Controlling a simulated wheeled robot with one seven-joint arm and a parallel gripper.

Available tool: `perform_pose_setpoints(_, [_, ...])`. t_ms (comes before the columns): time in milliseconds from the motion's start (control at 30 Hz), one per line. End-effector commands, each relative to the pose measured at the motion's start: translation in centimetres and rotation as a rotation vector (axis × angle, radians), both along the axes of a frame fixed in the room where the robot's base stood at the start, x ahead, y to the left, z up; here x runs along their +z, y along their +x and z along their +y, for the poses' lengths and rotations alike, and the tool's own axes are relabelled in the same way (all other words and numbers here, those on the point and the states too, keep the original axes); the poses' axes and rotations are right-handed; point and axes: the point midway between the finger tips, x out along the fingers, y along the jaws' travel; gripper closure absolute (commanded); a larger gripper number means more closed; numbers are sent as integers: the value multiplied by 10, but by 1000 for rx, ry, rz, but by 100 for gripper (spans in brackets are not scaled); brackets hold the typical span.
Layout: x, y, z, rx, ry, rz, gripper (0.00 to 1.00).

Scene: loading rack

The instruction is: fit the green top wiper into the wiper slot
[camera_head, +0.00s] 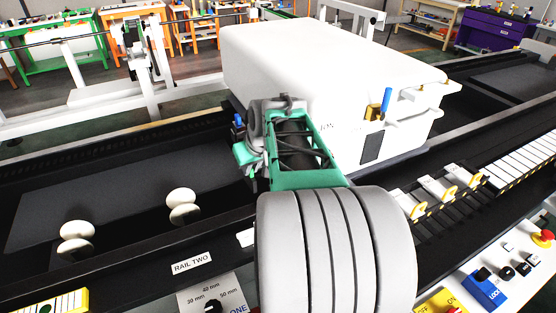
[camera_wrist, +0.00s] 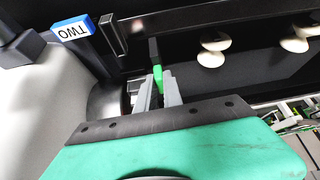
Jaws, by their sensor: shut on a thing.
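In the wrist view my gripper (camera_wrist: 158,94) is shut on the green top wiper (camera_wrist: 158,77). The wiper's green part stands up between the two grey fingertips, and a dark strip rises just beyond it. Its lower end is hidden by the fingers. Left of it are a black upright bracket (camera_wrist: 114,35) and a blue block (camera_wrist: 72,28) marked TWO. I cannot tell which part is the wiper slot, or whether the wiper touches anything. In the head view the fingers and the wiper are hidden by my arm and the white machine.
A large white machine body (camera_head: 320,65) sits on the dark rails behind my arm. White round knobs (camera_head: 183,207) stand at the left on the rail bed. Yellow clips (camera_head: 450,192) line the front rail at right. A control panel (camera_head: 500,262) is at the lower right.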

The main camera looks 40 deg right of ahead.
Motion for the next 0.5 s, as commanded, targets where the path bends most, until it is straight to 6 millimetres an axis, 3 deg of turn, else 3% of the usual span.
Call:
perform_pose_setpoints(33, [-1, -7, -27, -28, -2, 0, 100])
perform_pose_setpoints(100, [2, -15, -53, -46, -6, -1, 100])
perform_pose_setpoints(200, [4, -23, -74, -61, -10, -1, 100])
perform_pose_setpoints(500, [5, -25, -80, -61, -11, -1, 100])
